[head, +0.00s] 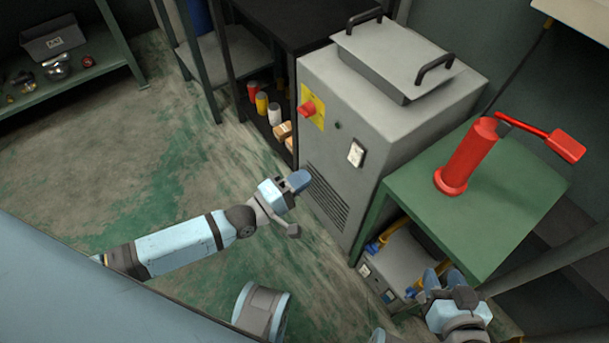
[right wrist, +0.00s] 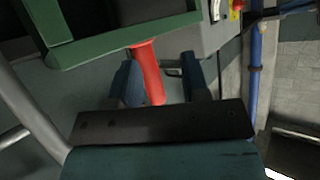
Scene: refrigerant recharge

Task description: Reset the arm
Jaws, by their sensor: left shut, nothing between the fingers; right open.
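My left gripper (head: 297,182) is shut and empty, held out in front of the grey machine (head: 345,115). My right gripper (head: 437,279) is open, low beside the front edge of the green table (head: 500,190). In the right wrist view its fingers (right wrist: 158,66) stand apart. A red handle (right wrist: 149,70) shows between them in that picture, below the green table frame (right wrist: 110,40). The head view shows a red cylinder (head: 468,160) with a lever (head: 565,145) upright on the table, apart from my right gripper.
A small grey unit (head: 395,270) with yellow fittings sits under the green table. A dark shelf (head: 265,100) holds several cans and boxes left of the machine. A green bench (head: 75,80) stands at far left. The floor (head: 130,150) between is clear.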

